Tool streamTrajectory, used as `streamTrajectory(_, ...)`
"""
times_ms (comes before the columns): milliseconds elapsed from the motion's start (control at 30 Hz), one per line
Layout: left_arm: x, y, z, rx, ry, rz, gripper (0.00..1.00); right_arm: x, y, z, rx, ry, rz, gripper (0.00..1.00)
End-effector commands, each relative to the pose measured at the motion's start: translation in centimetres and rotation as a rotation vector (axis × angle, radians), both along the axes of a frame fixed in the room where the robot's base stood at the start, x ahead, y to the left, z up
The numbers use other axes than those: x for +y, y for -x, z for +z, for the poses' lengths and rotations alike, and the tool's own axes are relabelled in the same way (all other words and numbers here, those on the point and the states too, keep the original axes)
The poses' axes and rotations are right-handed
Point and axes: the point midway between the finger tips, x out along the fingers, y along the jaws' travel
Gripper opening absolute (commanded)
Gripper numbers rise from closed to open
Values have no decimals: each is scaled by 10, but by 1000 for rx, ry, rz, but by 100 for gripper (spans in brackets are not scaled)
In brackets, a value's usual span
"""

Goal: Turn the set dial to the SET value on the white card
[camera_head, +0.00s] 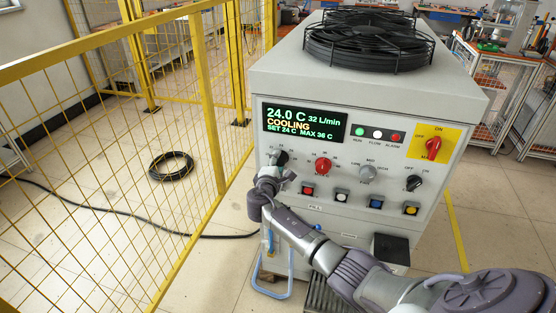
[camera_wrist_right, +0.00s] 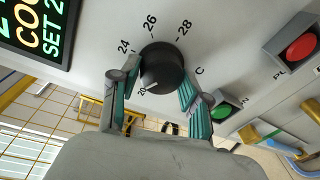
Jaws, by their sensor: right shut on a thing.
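The set dial (camera_head: 281,158) is a black knob below the left part of the display on the front of the grey chiller cabinet (camera_head: 330,220). In the right wrist view the dial (camera_wrist_right: 165,66) has 20, 24, 26 and 28 printed around it, and its white mark points down-left, close to 20. My right gripper (camera_head: 277,171) is at the dial, its fingers (camera_wrist_right: 160,80) on either side of the knob and shut on it. The display (camera_head: 304,123) reads 24.0 C, 32 L/min, COOLING, SET 24 C, MAX 36 C. I see no white card. My left gripper is not in view.
A red knob (camera_head: 323,165), a grey knob (camera_head: 367,173) and a black switch (camera_head: 413,183) sit right of the dial. Coloured buttons (camera_head: 341,195) are below. A red main switch (camera_head: 433,148) is at right. A yellow fence (camera_head: 135,140) stands close on the left.

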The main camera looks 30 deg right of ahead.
Motion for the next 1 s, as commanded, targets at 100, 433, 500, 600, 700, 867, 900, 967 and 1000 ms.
streamTrajectory(100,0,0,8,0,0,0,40,1,0,1,85,70,1,12)
streamTrajectory(433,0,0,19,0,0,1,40,1,0,0,284,242,0,12)
streamTrajectory(500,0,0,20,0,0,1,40,0,0,-1,318,270,0,12)
streamTrajectory(600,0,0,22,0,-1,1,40,1,0,-1,355,302,0,12)
streamTrajectory(700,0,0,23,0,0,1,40,1,0,-1,383,326,1,12)
streamTrajectory(867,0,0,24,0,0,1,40,1,0,-2,410,349,0,12)
streamTrajectory(900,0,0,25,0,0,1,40,1,0,-2,414,352,0,12)
streamTrajectory(967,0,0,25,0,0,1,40,1,0,-2,419,356,0,12)
streamTrajectory(1000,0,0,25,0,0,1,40,1,0,-2,420,358,1,12)
